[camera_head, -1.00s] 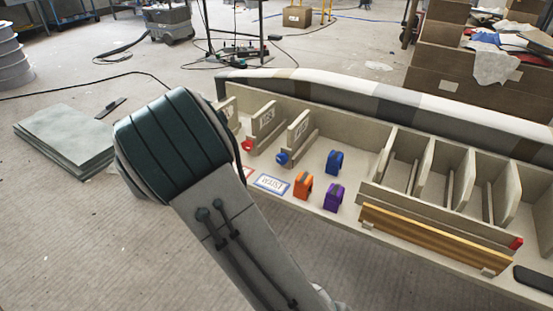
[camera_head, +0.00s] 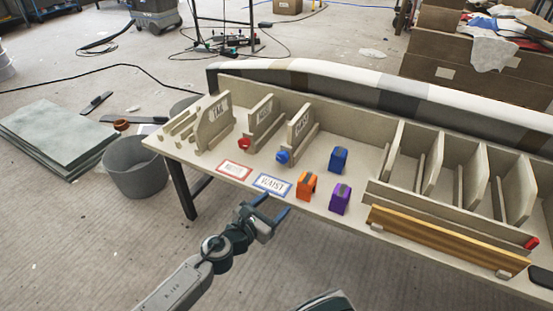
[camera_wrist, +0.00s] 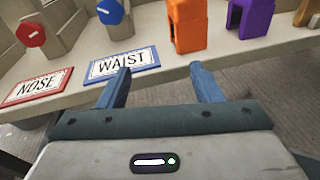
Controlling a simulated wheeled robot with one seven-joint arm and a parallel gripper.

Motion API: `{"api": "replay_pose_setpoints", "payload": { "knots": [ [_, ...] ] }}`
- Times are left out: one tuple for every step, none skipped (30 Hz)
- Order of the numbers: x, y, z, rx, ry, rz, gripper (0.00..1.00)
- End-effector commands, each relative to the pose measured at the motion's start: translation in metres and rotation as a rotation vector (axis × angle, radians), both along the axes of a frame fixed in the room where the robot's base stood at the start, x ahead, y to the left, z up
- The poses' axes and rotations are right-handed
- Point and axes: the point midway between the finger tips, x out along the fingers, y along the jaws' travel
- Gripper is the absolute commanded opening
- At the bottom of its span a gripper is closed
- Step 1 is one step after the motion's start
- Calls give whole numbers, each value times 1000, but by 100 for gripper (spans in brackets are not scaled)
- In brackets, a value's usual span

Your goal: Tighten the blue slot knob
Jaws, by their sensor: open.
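The blue slot knob (camera_head: 282,157) sits at the front foot of an upright panel slot on the bench, behind the blue-framed WAIST card (camera_head: 272,184). In the wrist view the blue knob (camera_wrist: 110,12) shows at the top, with a pale slot mark on its face, and the WAIST card (camera_wrist: 122,65) lies below it. My gripper (camera_head: 268,204) is open and empty at the bench's front edge, just in front of the WAIST card. Its two blue fingers (camera_wrist: 160,80) point towards the bench, apart from the knob.
A red knob (camera_head: 244,144) and the red NOSE card (camera_head: 234,171) are to the left. Orange (camera_head: 307,186), purple (camera_head: 340,199) and blue (camera_head: 338,160) clamp-like blocks stand to the right. Upright panels flank the knobs. A grey bucket (camera_head: 134,168) stands on the floor at left.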

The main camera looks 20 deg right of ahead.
Motion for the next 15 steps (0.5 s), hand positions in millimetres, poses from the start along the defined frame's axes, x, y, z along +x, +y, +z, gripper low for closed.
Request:
{"api": "replay_pose_setpoints", "payload": {
  "knots": [
    [7,8,9,-49,-6,46,59],
    [10,12,15,-70,-9,69,59],
    [14,18,20,-98,-11,96,59],
    [17,21,24,-115,-14,113,59],
    [19,24,28,-130,-16,127,59],
    [21,27,31,-146,-17,143,59],
    [22,30,33,-154,-18,152,59],
    [23,31,34,-161,-20,159,59],
    [24,31,36,-167,-19,164,59],
    [25,31,36,-170,-19,166,59],
    [26,30,36,-171,-19,166,59],
    [28,28,36,-171,-19,165,59],
    [29,25,36,-169,-20,164,59],
    [31,23,35,-169,-19,164,59],
    [34,19,35,-169,-19,163,59]
  ]
}}
